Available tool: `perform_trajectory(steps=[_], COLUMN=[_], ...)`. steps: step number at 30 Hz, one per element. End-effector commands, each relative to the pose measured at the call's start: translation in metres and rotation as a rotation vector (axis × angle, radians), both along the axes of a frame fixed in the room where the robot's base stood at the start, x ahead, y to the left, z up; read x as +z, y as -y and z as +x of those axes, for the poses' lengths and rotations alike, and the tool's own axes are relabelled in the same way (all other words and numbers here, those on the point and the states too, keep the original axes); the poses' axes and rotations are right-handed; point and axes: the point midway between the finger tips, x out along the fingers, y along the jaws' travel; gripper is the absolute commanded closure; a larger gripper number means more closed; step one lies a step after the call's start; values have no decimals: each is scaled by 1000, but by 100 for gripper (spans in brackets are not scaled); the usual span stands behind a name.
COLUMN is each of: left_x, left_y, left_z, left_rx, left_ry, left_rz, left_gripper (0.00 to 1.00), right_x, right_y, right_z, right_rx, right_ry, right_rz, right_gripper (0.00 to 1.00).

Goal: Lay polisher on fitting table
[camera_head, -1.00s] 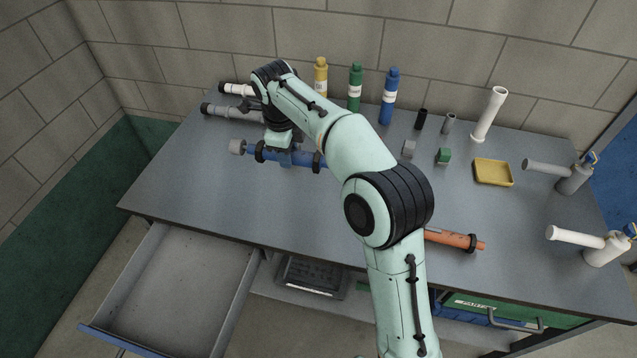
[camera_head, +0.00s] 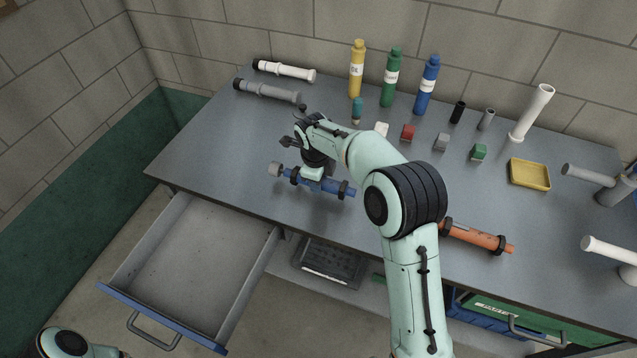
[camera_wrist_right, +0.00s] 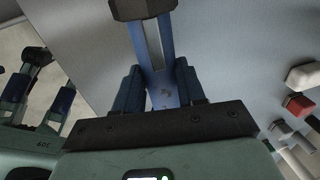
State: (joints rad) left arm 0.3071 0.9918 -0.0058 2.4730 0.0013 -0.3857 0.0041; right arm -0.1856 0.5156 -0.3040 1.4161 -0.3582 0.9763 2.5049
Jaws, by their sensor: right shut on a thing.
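In the right wrist view the blue tool (camera_wrist_right: 152,45) runs up between the fingers (camera_wrist_right: 160,88). I cannot tell whether the tool touches the tabletop. My left gripper (camera_wrist_right: 38,95) shows at the left of the right wrist view, its fingers apart and empty.
An open drawer (camera_head: 190,270) juts out at the front left. White and grey tubes (camera_head: 268,91) lie at the back left. Bottles (camera_head: 391,80) and small blocks (camera_head: 408,132) stand at the back. An orange tool (camera_head: 478,237) lies front right, near a yellow tray (camera_head: 529,174).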

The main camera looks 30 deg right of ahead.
Motion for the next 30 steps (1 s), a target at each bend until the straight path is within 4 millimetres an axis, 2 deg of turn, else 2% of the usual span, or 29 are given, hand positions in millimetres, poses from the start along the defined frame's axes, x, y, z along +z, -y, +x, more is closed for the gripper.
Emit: perform_trajectory(steps=[4, 17, 18, 20, 30], left_x=[-1, -4, -4, -3, -1], left_y=[0, 0, 0, 0, 0], left_z=[-1, -3, -2, -2, 0], left_rx=[0, 0, 0, 0, 0], left_ry=[-1, -3, -2, -2, -1], left_rz=[0, 0, 0, 0, 0], left_gripper=[57, 57, 57, 57, 57], right_x=[-15, -21, -21, -21, -17], right_y=[0, 0, 0, 0, 0], right_z=[1, 1, 0, 0, 1], right_rx=[-1, 0, -1, -1, -1], right_ry=[4, 5, 2, 2, 3], right_rz=[1, 0, 1, 1, 0], right_gripper=[100, 100, 51, 35, 35])
